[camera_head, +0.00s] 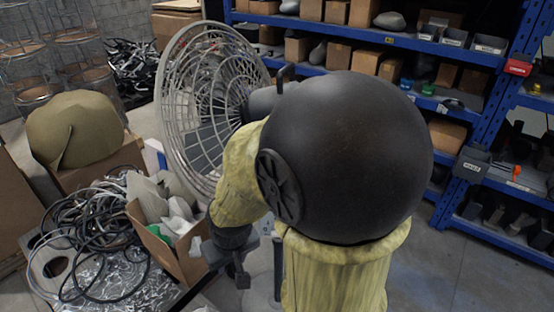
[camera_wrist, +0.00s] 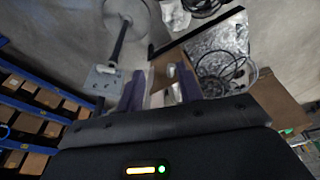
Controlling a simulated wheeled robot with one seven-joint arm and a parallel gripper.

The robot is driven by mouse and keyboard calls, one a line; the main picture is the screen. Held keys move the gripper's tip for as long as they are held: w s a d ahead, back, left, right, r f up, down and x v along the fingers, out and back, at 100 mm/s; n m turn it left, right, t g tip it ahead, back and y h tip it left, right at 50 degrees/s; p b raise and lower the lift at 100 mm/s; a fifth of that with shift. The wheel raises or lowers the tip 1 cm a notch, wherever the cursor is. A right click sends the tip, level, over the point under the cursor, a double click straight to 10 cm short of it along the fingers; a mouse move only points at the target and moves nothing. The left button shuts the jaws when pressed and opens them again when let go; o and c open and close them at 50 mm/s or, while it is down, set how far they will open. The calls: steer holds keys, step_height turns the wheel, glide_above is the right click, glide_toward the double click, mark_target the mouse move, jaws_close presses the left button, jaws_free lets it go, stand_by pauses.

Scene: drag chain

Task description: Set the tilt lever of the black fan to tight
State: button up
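A grey plate with holes (camera_wrist: 103,80) is at the pole's near end, just left of my gripper. I cannot make out the tilt lever or its setting. My gripper (camera_wrist: 158,92) is open, its two fingers apart with nothing held between them. In the head view my own arm hides much of the fan's mount.
A cardboard box of pale scraps (camera_head: 175,250) and a heap of black cables (camera_head: 95,235) lie left of the fan. A blue shelf rack (camera_head: 385,45) with boxes stands behind. The floor (camera_head: 450,270) at the right is clear.

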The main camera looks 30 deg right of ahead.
steer(key=shift+o, duration=0.6)
steer(key=w+d+f+m+t+h+b, duration=0.1)
steer(key=w+d+f+t+b, duration=0.2)
steer(key=w+t+b, duration=0.45)
steer(key=w+d+f+m+t+h+b, duration=0.1)
steer(key=w+d+f+t+h+b, duration=0.2)
steer(key=b, duration=0.8)
steer(key=s+d+r+m+t+h+b, duration=0.1)
steer(key=d+h+b, duration=0.3)
steer(key=b, duration=0.4)
steer(key=s+d+r+m+t+h+b, duration=0.1)
steer(key=s+d+m+t+h+b, duration=0.1)
steer(key=d+m+t+h+b, duration=0.2)
steer(key=d+h+b, duration=0.1)
steer(key=d+b, duration=0.2)
steer(key=b, duration=0.1)
steer(key=shift+s+d+r+b, duration=0.15)
steer(key=shift+r+b, duration=0.15)
